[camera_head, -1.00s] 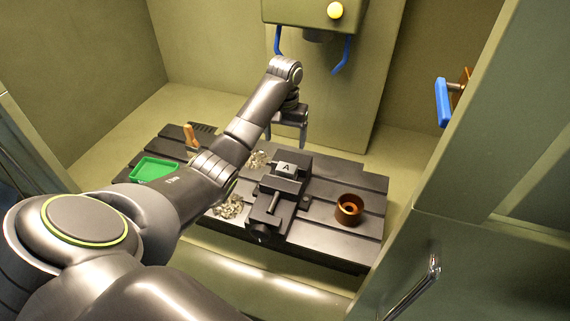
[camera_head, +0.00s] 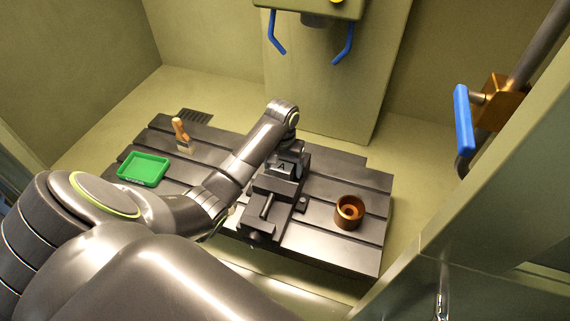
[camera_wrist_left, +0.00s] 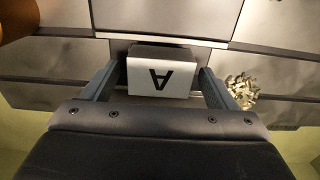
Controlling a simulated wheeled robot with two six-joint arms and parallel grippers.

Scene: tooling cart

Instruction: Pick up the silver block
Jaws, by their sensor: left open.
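In the head view the left gripper (camera_head: 288,156) is down at the vise. My right gripper is in neither view.
A copper-coloured cup (camera_head: 349,212) stands right of the vise. Blue handles (camera_head: 343,45) hang above; a blue door handle (camera_head: 463,119) is at right.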

